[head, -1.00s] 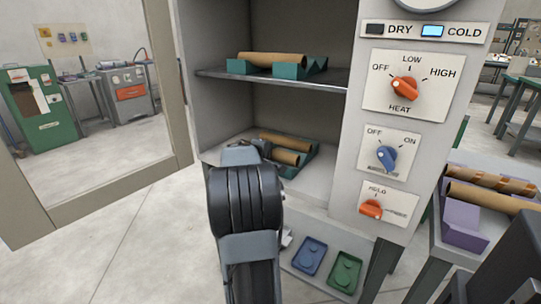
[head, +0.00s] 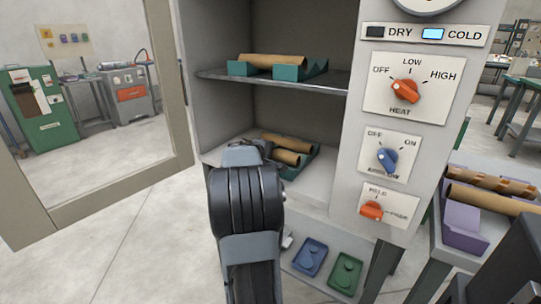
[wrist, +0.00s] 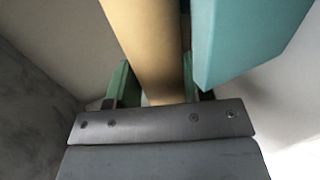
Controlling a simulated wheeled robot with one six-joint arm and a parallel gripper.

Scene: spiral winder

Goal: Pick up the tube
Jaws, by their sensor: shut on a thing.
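Two tan cardboard tubes lie in the lower compartment of the cabinet in the head view, a rear tube (head: 288,142) and a front tube (head: 291,158), by a teal cradle (head: 304,166). My gripper (wrist: 155,88) has its green-padded fingers on either side of a tan tube (wrist: 148,40) in the wrist view and is shut on it. A teal cradle block (wrist: 248,42) stands close on the right there. In the head view my arm hides the fingers, so I cannot tell which tube is held. Another tube (head: 272,61) rests on a teal cradle on the upper shelf.
The metal shelf (head: 285,82) is above my gripper, and the cabinet's control panel (head: 405,85) is to the right. The open door (head: 100,205) stands left. Blue (head: 310,258) and green (head: 345,272) trays lie below. More tubes (head: 490,198) lie on a right-hand table.

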